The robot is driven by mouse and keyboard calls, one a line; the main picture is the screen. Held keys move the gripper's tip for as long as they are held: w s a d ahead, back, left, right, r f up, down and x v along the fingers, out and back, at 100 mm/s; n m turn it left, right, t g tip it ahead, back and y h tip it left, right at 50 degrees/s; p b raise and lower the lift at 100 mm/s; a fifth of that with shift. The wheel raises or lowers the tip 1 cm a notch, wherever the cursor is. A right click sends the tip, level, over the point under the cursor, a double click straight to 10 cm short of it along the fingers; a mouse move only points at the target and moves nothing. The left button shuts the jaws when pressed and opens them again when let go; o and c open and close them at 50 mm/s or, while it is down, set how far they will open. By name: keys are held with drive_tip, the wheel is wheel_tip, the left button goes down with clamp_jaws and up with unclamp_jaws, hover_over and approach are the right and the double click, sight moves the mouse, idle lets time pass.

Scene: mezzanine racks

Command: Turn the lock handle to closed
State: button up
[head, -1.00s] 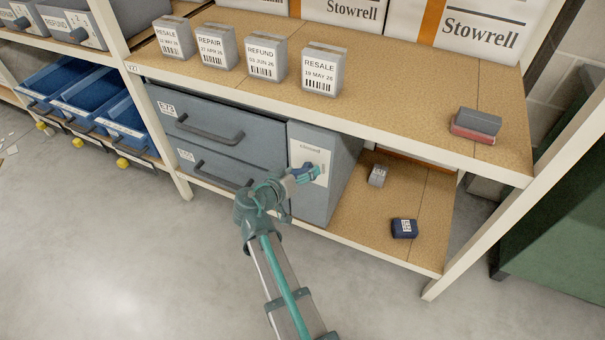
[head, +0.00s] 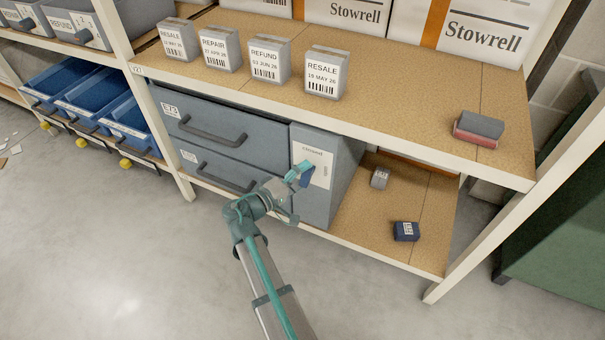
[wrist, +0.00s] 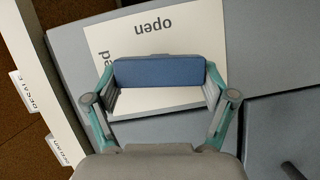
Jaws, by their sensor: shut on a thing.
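The lock handle is a blue bar (wrist: 160,72), also seen at the gripper's tip in the head view (head: 307,176). It sits on a white label plate (head: 320,164) on the front of a grey cabinet (head: 345,150). In the wrist view the plate (wrist: 110,38) shows "open" upside down above the bar, and the end of another word at the left, mostly hidden. My gripper (wrist: 160,78) is shut on the blue bar, with a teal finger at each end. In the head view my gripper (head: 300,172) reaches the plate from the lower left and hides part of it.
Two grey drawers (head: 235,120) with bar handles are left of the cabinet. A wooden shelf (head: 400,105) runs above, with several grey boxes. A small grey box (head: 380,178) and a dark blue box (head: 406,231) lie right of the cabinet. The floor in front is clear.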

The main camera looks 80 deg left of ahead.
drive_tip(key=shift+f+n+t, duration=0.1)
drive_tip(key=shift+n+t, duration=0.2)
drive_tip(key=shift+n, duration=0.5)
drive_tip(key=o, duration=1)
drive_tip(key=v, duration=0.7)
drive_tip(key=shift+s+d, duration=0.2)
drive_tip(key=shift+s, duration=0.05)
drive_tip(key=shift+f, duration=0.15)
